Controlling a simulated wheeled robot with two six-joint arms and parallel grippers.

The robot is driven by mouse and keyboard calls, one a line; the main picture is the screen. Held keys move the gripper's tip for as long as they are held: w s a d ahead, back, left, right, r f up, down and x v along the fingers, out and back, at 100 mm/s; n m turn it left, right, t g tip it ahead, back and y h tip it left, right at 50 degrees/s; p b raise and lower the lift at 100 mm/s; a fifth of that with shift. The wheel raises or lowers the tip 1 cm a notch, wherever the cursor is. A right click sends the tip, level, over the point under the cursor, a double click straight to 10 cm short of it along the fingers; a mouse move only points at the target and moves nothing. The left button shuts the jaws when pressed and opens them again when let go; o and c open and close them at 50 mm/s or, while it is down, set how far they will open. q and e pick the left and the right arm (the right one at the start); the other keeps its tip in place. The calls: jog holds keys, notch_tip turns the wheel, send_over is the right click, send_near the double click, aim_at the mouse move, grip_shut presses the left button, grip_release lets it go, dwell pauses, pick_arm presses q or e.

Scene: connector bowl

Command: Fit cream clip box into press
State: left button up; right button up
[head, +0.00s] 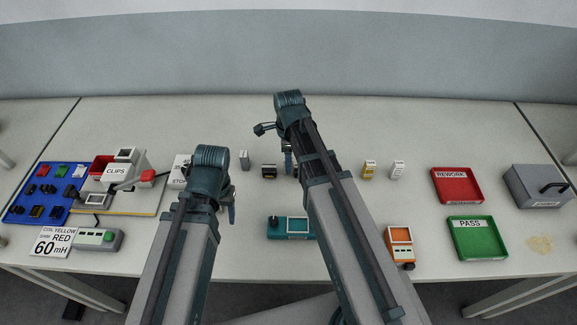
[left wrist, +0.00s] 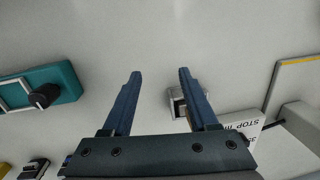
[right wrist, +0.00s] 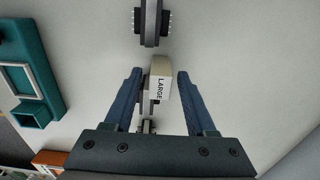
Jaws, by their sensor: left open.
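A cream machine with a CLIPS label (head: 115,171) and a red-knobbed lever (head: 147,175) stands at the left of the table; it looks like the press. A cream box marked LARGE (right wrist: 160,80) shows between the fingers of my right gripper (right wrist: 158,76), with gaps on both sides; I cannot tell whether it is the clip box. My right gripper is open; in the head view its arm hides much of that spot. My left gripper (left wrist: 159,75) is open and empty over the table, with a small grey box (left wrist: 176,102) partly behind one finger.
A blue mat (head: 20,212) with several small parts lies at the far left. A teal device (head: 297,228) and an orange device (head: 400,245) stand in front. Red (head: 457,203) and green (head: 478,256) trays and a grey lidded box (head: 535,185) are at the right.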

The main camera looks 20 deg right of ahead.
grip_shut()
pick_arm(q)
jog(key=shift+r, duration=0.1)
pick_arm(e)
jog(key=shift+r, duration=0.15)
notch_tip(320, 180, up, 10)
jog(key=p, duration=1)
pick_arm(q)
notch_tip(320, 180, up, 10)
